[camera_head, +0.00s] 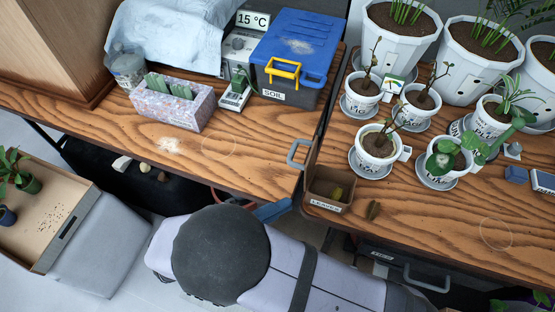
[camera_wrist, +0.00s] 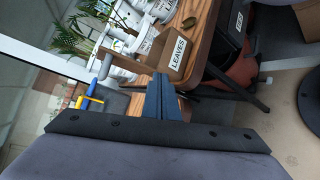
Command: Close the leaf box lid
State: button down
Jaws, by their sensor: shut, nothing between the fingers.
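The leaf box (camera_head: 322,207) is a small brown open-topped box labelled LEAVES at the front left edge of the right table. My gripper (camera_head: 272,211) has blue fingers, shut and empty, left of the box and below the handle. It also shows in the wrist view (camera_wrist: 161,97).
Several potted plants (camera_head: 376,150) on saucers stand behind and right of the box. A loose brown leaf (camera_head: 373,210) lies right of it. The blue-lidded soil box (camera_head: 295,48) and a speckled planter (camera_head: 172,106) are on the left table. The front right tabletop is clear.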

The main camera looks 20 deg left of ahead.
jog(key=a+r+n+t+y+b, duration=0.2)
jog(key=a+r+t+y, duration=0.3)
jog(key=a, duration=0.4)
jog(key=w+d+r+t+p, duration=0.1)
jog(key=w+d+p, duration=0.3)
jog(key=w, duration=0.5)
jog(key=shift+d+r+h, duration=0.15)
jog(key=shift+d+h, duration=0.25)
jog(key=shift+d, duration=0.35)
jog(key=shift+w+r, duration=0.1)
